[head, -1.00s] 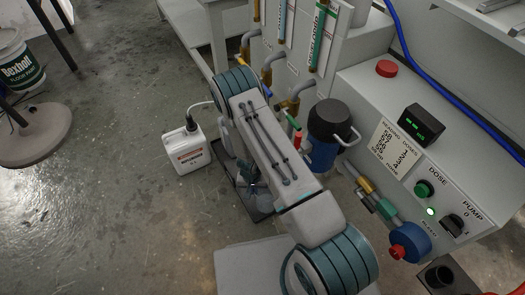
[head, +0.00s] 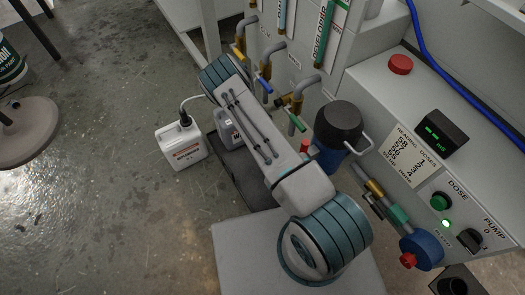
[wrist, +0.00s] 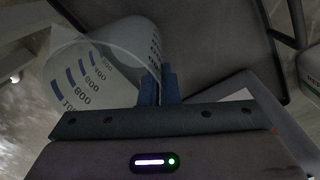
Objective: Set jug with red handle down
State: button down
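A clear measuring jug (wrist: 112,75) with blue volume marks fills the upper left of the wrist view and looks tilted there. My gripper (wrist: 159,88) has its two blue fingers close together at the jug's right side, shut on it. The part between the fingers is mostly hidden, and I cannot make out a red handle. In the head view my arm hides the gripper and the jug.
A white canister (head: 181,147) stands on the floor left of my arm, with a grey bottle (head: 228,128) on a dark tray (head: 235,175). The processor panel (head: 408,155) and a blue black-lidded vessel (head: 334,140) stand at right.

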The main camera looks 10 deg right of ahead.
jog(key=shift+f, duration=0.95)
jog(key=shift+f+b, duration=0.1)
jog(key=shift+b, duration=0.2)
jog(key=shift+f, duration=0.15)
jog(key=c, duration=1.7)
grip_release()
jog(key=r+p, duration=0.3)
jog(key=r, duration=0.5)
jog(key=shift+a, duration=0.2)
